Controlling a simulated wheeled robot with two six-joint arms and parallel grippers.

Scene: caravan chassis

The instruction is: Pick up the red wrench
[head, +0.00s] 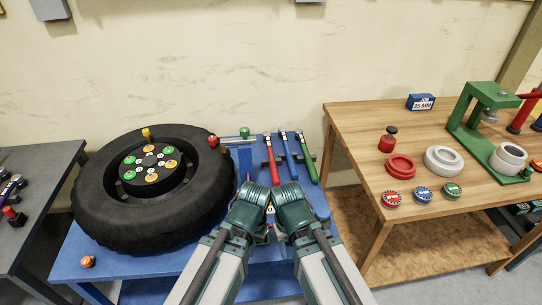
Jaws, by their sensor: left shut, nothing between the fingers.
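The red wrench (271,158) stands in a row with a blue wrench (288,154) and a green-handled one (307,158) at the back right of the blue table. Its lower end comes down close to my two grippers. My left gripper (255,194) is shut and empty, just in front of and below the red wrench. My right gripper (287,194) is beside it, very close to it, in front of the blue wrench. The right fingertips are hidden, so its opening does not show. A small red and white thing shows partly between the grippers.
A large black tyre (96,190) with coloured hub caps covers the left of the blue table (120,264). A wooden bench (350,122) stands to the right with a green press (468,118), rings and small tins. A dark table (40,160) is at the left.

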